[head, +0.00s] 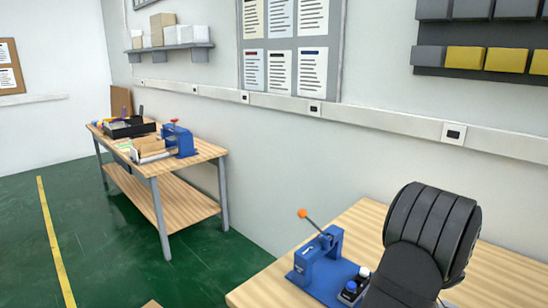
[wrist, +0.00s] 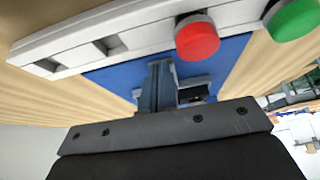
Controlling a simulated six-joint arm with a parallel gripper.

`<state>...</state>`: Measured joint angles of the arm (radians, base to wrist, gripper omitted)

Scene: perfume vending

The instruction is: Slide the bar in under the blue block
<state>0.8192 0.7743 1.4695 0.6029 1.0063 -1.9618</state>
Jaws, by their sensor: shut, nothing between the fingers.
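The blue block (head: 318,258) is the body of a small press with an orange-knobbed lever, standing on the near table in the head view. A blue surface (wrist: 115,78), probably its base plate, shows in the wrist view. The pale grey bar (wrist: 80,48) lies across the top of the wrist view, with square empty slots at left and a red-capped and a green-capped item at right. My gripper (wrist: 160,78) is shut and empty, close to the bar's side over the blue surface. Whether it touches the bar cannot be told. The head view does not show my fingers.
Small capped items (head: 351,288) stand beside the press. A large black ribbed shape (head: 425,235) hides the table to their right. Bare wood (head: 265,293) lies left of the press. A second table (head: 205,153) with another blue press (head: 178,140) stands far left.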

